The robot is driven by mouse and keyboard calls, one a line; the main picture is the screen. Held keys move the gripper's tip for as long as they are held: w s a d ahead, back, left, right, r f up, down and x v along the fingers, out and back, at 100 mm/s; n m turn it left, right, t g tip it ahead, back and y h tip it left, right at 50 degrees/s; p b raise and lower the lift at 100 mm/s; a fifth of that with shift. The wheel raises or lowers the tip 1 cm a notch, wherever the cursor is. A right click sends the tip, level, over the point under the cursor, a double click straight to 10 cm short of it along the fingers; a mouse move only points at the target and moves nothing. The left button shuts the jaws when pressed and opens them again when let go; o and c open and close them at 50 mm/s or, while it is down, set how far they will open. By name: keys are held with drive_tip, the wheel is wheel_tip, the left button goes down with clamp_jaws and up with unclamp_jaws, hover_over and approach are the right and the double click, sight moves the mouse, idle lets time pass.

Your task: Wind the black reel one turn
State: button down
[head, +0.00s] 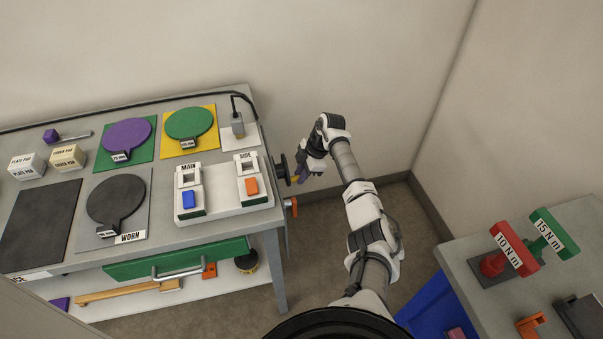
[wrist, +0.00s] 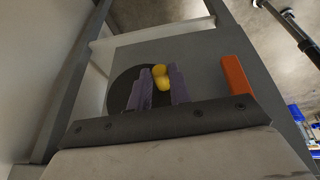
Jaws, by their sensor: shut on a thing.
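The black reel (head: 282,168) is a dark disc on the right end of the cart, below its top edge. In the wrist view the reel (wrist: 122,88) faces me, partly hidden by my fingers. A yellow crank knob (wrist: 163,83) stands out from it. My gripper (head: 299,178) is at the reel's face. Its two purple fingers (wrist: 160,88) are shut on the yellow knob, one on each side. The knob is to the right of the reel's middle in the wrist view.
An orange handle (head: 291,206) juts from the cart's end below the reel; in the wrist view it (wrist: 237,88) is right of my fingers. The cart top (head: 262,190) holds pads, plates and a switch box. A second bench (head: 455,262) stands at right.

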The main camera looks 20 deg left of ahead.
drive_tip(key=shift+f, duration=0.1)
drive_tip(key=w+a+f+n+t+y+b, duration=0.1)
drive_tip(key=f+n+t+y+b, duration=0.2)
drive_tip(key=b, duration=1.6)
drive_tip(key=w+a+f+n+t+y+b, duration=0.1)
drive_tip(key=w+f+n+t+y+b, duration=0.1)
drive_tip(key=t+y+b, duration=0.9)
drive_tip(key=f+n+y+b, duration=0.1)
drive_tip(key=n+y+b, duration=0.1)
drive_tip(key=b, duration=0.7)
drive_tip(key=shift+w+a+n, duration=0.3)
drive_tip(key=shift+n, duration=0.1)
drive_tip(key=shift+r+y+b, duration=0.3)
drive_tip(key=shift+y+b, duration=0.2)
drive_tip(key=shift+b, duration=0.2)
